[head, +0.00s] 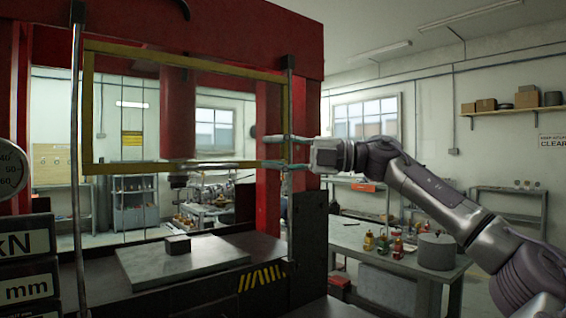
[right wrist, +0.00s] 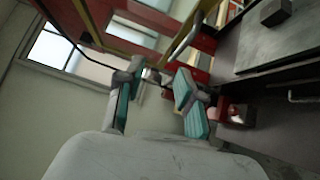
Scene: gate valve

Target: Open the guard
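The guard (head: 187,65) is an upright clear panel in a yellow frame across the front of the red press. It looks closed. Its yellow edge also shows in the right wrist view (right wrist: 184,37), beyond the fingers. My right gripper (head: 278,152) is at the guard's right side, its two fingers apart, one above the other, overlapping the guard's lower right edge in the head view. The right wrist view shows the teal finger pads (right wrist: 156,92) spread, with no object clearly held between them. Contact with the frame cannot be told. My left gripper is not in view.
A small metal block (head: 177,244) rests on the grey plate (head: 140,268) of the press bed. A dark post (head: 308,235) stands below my right gripper. A workbench (head: 385,252) with bottles and a round grey container (head: 437,250) is behind my right arm.

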